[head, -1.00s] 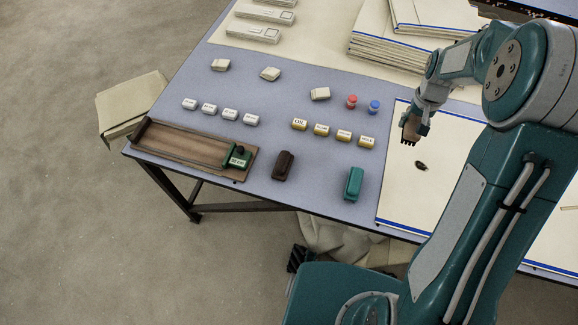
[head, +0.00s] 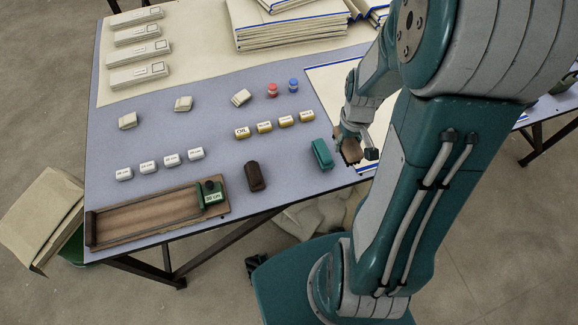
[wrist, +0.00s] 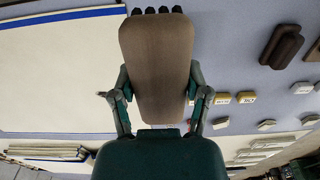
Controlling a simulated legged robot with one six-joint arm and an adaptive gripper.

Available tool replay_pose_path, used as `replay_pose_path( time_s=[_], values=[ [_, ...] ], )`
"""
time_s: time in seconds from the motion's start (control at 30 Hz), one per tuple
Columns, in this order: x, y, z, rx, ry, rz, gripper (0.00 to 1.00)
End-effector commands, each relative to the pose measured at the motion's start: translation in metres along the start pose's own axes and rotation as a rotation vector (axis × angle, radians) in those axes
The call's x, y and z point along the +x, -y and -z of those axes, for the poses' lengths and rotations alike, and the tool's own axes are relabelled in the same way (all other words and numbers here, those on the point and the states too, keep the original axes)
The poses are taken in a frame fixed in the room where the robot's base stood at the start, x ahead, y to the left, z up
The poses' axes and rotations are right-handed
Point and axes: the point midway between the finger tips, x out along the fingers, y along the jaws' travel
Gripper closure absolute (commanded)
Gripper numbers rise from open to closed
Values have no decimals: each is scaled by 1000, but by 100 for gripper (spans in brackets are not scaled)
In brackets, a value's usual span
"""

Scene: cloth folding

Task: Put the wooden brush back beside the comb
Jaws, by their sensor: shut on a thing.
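My gripper (head: 356,148) is shut on the wooden brush (head: 350,152), which hangs near the table's front edge, just right of the teal block. In the wrist view the brush (wrist: 157,60) is a long brown body between my two fingers (wrist: 158,98), with dark bristle tufts at its far end. No toothed comb can be made out. The teal block (head: 322,155) and a dark brown block (head: 255,177) stand along the front of the table; I cannot tell whether either is the comb. The dark brown block also shows in the wrist view (wrist: 283,46).
A wooden tray (head: 140,219) with a green labelled block (head: 211,192) lies at front left. Small white and gold labelled blocks stand in rows. A white blue-edged sheet (head: 330,75) lies right, partly hidden by my arm. Bare table lies between the dark brown and teal blocks.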

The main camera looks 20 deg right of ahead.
Motion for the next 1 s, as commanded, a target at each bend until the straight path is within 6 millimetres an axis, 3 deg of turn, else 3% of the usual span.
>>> replay_pose_path(
  time_s=[0.13, 0.5, 0.7, 1.0],
  values=[
    [7, 20, 4, -11, 2, -6, 91],
    [43, 89, 42, -11, 3, -6, 91],
    [78, 110, 54, -6, 5, -4, 91],
    [105, 130, 64, -4, 3, -7, 91]
  ],
)
